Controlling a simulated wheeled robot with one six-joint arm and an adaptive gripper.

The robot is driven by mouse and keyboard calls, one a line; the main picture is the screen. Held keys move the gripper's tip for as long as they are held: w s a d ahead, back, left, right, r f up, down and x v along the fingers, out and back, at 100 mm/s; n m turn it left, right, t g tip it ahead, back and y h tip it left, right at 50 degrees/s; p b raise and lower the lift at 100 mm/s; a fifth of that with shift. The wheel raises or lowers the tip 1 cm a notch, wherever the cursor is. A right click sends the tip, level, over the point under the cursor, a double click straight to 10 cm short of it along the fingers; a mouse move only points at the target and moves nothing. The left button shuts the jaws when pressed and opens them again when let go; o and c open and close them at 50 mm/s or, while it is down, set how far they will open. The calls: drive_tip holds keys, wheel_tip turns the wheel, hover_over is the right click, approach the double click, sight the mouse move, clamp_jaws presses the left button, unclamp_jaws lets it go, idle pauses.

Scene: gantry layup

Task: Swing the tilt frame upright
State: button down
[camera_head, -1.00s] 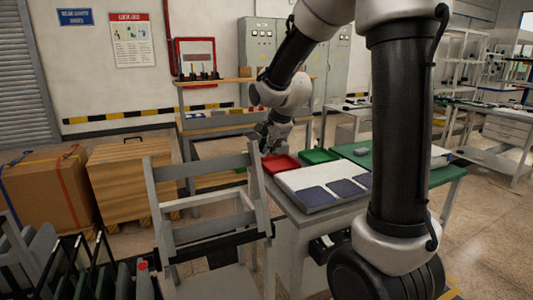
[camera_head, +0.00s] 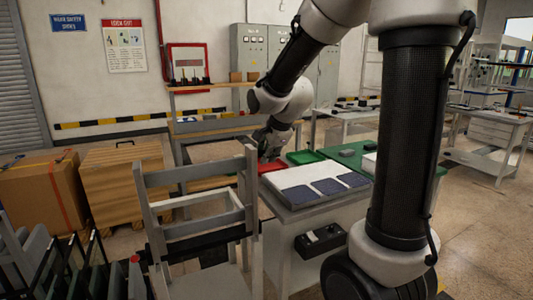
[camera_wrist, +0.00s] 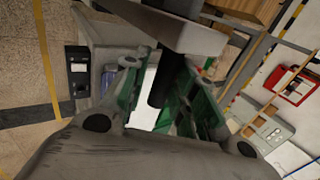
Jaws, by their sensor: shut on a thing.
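The tilt frame (camera_head: 147,207) is a grey frame with two posts and crossbars, at the centre left in the head view. It leans only slightly, and its lower part is partly cut off by the picture edge. My gripper (camera_head: 267,150) is beside the upper end of its right post. In the wrist view my gripper (camera_wrist: 165,98) has its green-lined fingers closed about a dark round handle (camera_wrist: 160,88). The handle runs up to a grey beam (camera_wrist: 180,32), seemingly of the tilt frame. The exact contact is hidden in the head view.
A table (camera_head: 285,225) stands right of the frame with a white board (camera_head: 291,178), dark blue sheets, a red tray (camera_head: 250,167) and a green tray (camera_head: 303,157). A rack of panels (camera_head: 85,270) is at the lower left. Boxes (camera_head: 45,190) stand behind it.

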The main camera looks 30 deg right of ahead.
drive_tip(key=shift+s+f+g, duration=0.3)
drive_tip(key=shift+s+f, duration=0.3)
drive_tip(key=c, duration=1.3)
unclamp_jaws()
drive_tip(key=shift+s+r, duration=0.1)
drive_tip(key=shift+s, duration=0.1)
drive_tip(key=v, duration=1.2)
drive_tip(key=shift+r, duration=0.1)
drive_tip(key=shift+w, duration=0.1)
drive_tip(key=s+f+n, duration=0.1)
drive_tip(key=s+n, duration=0.5)
drive_tip(key=s, duration=0.1)
drive_tip(key=s+d+f+n+g, duration=0.1)
drive_tip(key=s+f+n, duration=0.1)
drive_tip(key=s+n, duration=0.4)
drive_tip(key=s+f+n+g, duration=0.1)
drive_tip(key=s+f+n, duration=0.1)
drive_tip(key=s+n, duration=0.4)
drive_tip(key=shift+s+d, duration=0.2)
drive_tip(key=shift+s, duration=0.65)
